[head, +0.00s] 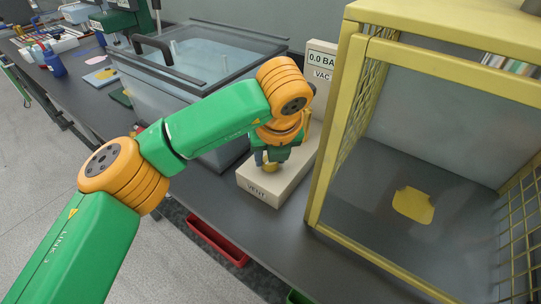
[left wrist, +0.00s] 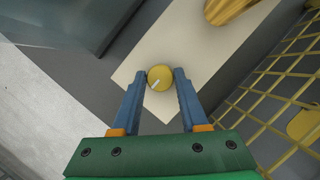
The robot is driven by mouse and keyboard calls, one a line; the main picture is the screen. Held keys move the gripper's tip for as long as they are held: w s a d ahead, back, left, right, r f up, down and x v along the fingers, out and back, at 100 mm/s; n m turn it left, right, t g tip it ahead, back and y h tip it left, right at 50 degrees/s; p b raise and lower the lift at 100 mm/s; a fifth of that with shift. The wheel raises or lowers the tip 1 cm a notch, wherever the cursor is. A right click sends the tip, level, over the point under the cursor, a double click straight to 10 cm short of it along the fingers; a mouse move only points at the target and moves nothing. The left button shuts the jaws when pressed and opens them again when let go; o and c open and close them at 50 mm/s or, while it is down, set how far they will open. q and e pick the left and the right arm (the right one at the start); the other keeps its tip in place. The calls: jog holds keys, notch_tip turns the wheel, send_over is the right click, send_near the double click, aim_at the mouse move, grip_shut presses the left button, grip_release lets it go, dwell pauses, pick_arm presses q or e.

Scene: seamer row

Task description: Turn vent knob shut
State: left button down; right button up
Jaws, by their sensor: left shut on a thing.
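The vent knob (left wrist: 160,77) is round and yellow with a white pointer line, on top of a cream box. In the left wrist view the line points toward the lower left. My left gripper (left wrist: 160,82) is shut on the knob, with one blue finger on each side. In the head view the knob (head: 270,167) shows just below my left gripper (head: 266,158). The cream vent box (head: 262,193) carries the label VENT on its front and stands on the dark bench. My right gripper is in neither view.
A yellow mesh-sided cage (head: 345,130) stands close to the right of the vent box. A clear lidded tank (head: 180,75) stands behind to the left. A gauge panel (head: 321,62) reads 0.0 BA, partly hidden, and VAC. A red bin (head: 217,242) is below the bench edge.

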pick_arm(q)
jog(key=shift+c, duration=2.1)
grip_release()
jog(key=v, duration=0.7)
